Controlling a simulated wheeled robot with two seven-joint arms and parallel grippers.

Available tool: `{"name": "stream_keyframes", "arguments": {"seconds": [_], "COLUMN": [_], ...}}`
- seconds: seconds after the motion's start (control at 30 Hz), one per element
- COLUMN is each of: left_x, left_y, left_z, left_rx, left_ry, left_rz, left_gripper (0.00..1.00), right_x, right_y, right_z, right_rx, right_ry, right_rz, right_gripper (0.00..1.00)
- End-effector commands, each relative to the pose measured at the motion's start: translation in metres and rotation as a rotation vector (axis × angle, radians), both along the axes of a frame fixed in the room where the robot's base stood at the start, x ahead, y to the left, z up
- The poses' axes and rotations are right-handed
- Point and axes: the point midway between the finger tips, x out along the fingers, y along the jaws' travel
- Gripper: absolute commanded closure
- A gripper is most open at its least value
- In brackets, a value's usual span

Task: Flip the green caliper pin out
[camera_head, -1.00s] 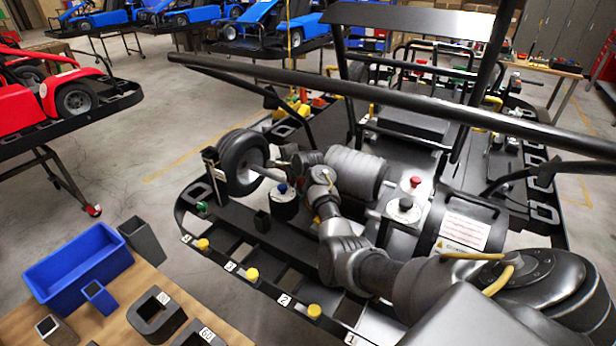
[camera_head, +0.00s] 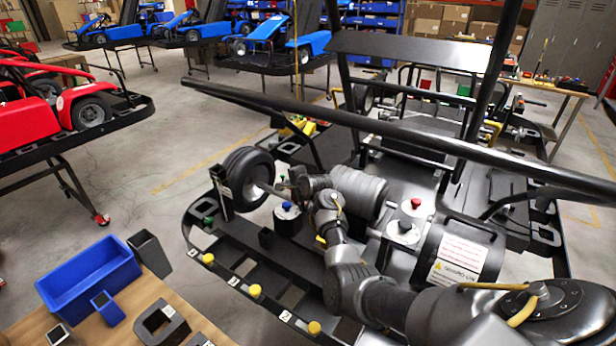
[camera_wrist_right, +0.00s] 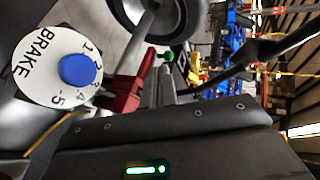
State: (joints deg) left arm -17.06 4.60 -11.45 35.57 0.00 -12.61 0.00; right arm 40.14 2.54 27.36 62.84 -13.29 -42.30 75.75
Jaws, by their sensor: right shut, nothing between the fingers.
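My left gripper is not in view.
A white brake dial with a blue knob (camera_wrist_right: 79,69) is close to my right gripper. Yellow knobs (camera_head: 255,290) line the kart's front edge. A long black bar (camera_head: 400,131) crosses above the kart. A blue bin (camera_head: 88,277) stands on the wooden table at lower left.

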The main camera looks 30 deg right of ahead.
Motion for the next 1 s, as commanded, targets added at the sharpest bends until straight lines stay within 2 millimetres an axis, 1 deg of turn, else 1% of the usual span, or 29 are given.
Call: {"name": "stream_keyframes", "arguments": {"seconds": [0.03, 0.27, 0.4, 0.5, 0.7, 1.0], "left_x": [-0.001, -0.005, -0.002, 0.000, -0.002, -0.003], "left_y": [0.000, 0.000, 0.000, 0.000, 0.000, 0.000], "left_z": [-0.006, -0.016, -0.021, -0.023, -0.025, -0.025], "left_rx": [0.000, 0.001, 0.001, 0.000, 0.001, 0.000], "left_ry": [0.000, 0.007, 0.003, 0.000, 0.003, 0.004], "left_rz": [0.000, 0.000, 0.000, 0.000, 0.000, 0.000], "left_gripper": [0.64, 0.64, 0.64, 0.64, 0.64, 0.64], "right_x": [-0.008, -0.043, -0.062, -0.073, -0.084, -0.086], "right_y": [0.000, 0.001, 0.002, 0.003, 0.003, 0.003], "right_z": [0.003, 0.021, 0.031, 0.038, 0.044, 0.045], "right_rx": [-0.001, -0.002, -0.002, -0.001, -0.001, -0.002], "right_ry": [-0.007, -0.007, -0.006, -0.008, -0.004, -0.003], "right_rz": [-0.002, -0.004, -0.003, -0.002, -0.002, -0.001], "right_gripper": [1.00, 1.00, 1.00, 1.00, 1.00, 1.00]}}
